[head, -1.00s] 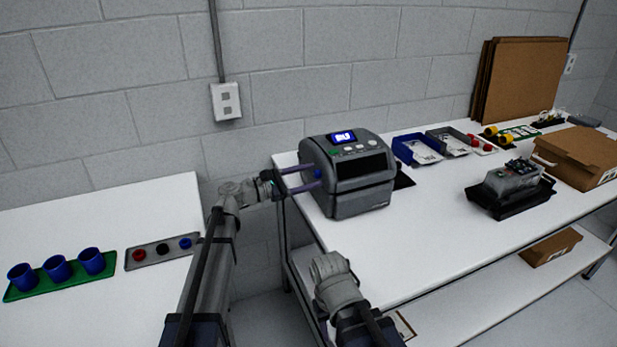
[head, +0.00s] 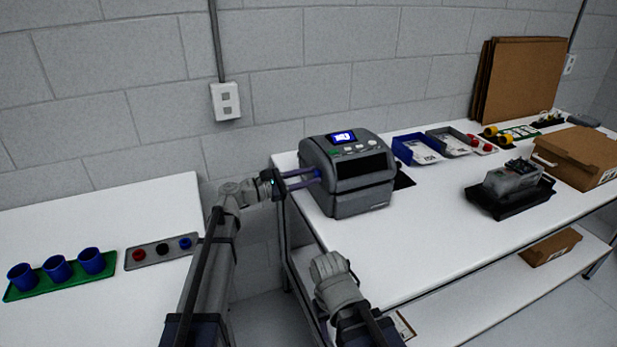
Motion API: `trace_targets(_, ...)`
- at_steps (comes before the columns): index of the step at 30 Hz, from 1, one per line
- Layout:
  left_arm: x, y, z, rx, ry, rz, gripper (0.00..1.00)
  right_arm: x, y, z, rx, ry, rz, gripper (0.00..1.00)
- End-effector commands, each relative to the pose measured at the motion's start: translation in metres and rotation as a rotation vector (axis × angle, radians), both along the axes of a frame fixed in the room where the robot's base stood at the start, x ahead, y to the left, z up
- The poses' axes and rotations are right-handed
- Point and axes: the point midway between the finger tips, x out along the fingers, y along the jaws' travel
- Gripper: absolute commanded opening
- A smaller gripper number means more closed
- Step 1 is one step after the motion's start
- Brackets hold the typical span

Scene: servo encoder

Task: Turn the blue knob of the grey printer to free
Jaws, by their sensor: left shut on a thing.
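The grey printer (head: 350,185) stands at the left end of the right-hand table, with a lit blue screen on top. Its blue knob (head: 317,174) is on the left side and is partly hidden by my fingers. My left gripper (head: 308,179) reaches in from the left and is shut on the knob, one finger above the other. The knob's setting is too small to read. My right arm shows at the bottom centre, but its gripper is not visible.
A blue bin (head: 418,149) and a grey bin (head: 449,142) sit right of the printer. A black tray (head: 512,203) holds a device. A cardboard box (head: 578,157) is at the far right. The left table holds a green tray (head: 28,287) with blue cups. The table front is clear.

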Motion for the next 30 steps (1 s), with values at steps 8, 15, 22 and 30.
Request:
trace_targets(8, -0.0003, 0.0001, -0.0004, 0.013, -0.03, 0.0, 0.0, 0.0, 0.0, -0.0007, 0.0, 0.0, 0.0, 0.5)
trace_targets(15, -0.0002, 0.0001, -0.001, 0.069, -0.164, 0.0, 0.0, 0.0, -0.0001, -0.0027, 0.0, 0.0, 0.0, 0.5)
trace_targets(22, -0.0001, 0.0002, -0.0011, 0.15, -0.362, -0.001, 0.0, 0.0, 0.0, -0.005, 0.0, 0.0, 0.0, 0.5)
trace_targets(30, 0.0002, 0.0003, -0.0014, 0.249, -0.598, -0.001, 0.0, 0.0, 0.0, -0.0074, 0.0, 0.0, 0.0, 0.5)
